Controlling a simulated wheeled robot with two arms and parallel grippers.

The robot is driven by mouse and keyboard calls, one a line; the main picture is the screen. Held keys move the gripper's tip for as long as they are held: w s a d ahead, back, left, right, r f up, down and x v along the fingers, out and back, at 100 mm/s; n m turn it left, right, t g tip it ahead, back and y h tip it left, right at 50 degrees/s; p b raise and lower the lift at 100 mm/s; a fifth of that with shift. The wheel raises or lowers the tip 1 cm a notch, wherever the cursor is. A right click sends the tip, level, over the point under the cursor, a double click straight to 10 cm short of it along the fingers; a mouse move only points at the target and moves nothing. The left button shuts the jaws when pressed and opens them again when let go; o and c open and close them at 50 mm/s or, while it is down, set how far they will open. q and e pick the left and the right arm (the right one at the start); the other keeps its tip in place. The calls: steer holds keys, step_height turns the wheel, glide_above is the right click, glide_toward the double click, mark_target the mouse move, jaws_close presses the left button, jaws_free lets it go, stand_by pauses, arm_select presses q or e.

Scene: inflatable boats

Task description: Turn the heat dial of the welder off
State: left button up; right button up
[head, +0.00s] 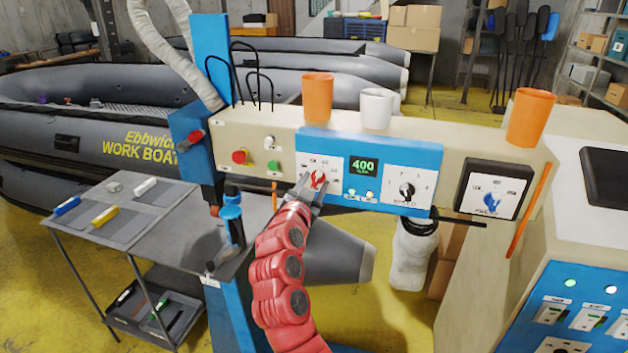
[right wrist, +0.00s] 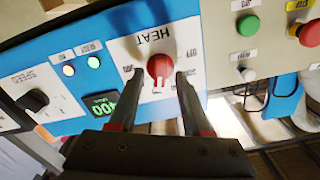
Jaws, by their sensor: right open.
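The red heat dial (head: 319,179) sits on a white plate on the welder's blue panel (head: 388,158). It also shows in the right wrist view (right wrist: 160,68), under the word HEAT, seen upside down. The green display (head: 363,165) beside it reads 400. My right gripper (head: 309,187) is at the dial. In the right wrist view its two fingers (right wrist: 156,80) are open, one on each side of the dial's lower part. I cannot tell whether they touch it. My left gripper is not in view.
A black speed dial (head: 406,191) and a blue dial (head: 491,201) are to the right. A red button (head: 240,157) is to the left. Orange cups (head: 317,97) and a white cup (head: 377,108) stand on top of the welder. A grey table (head: 160,215) holds small tools.

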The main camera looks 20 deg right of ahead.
jaws_close()
stand_by(0.5)
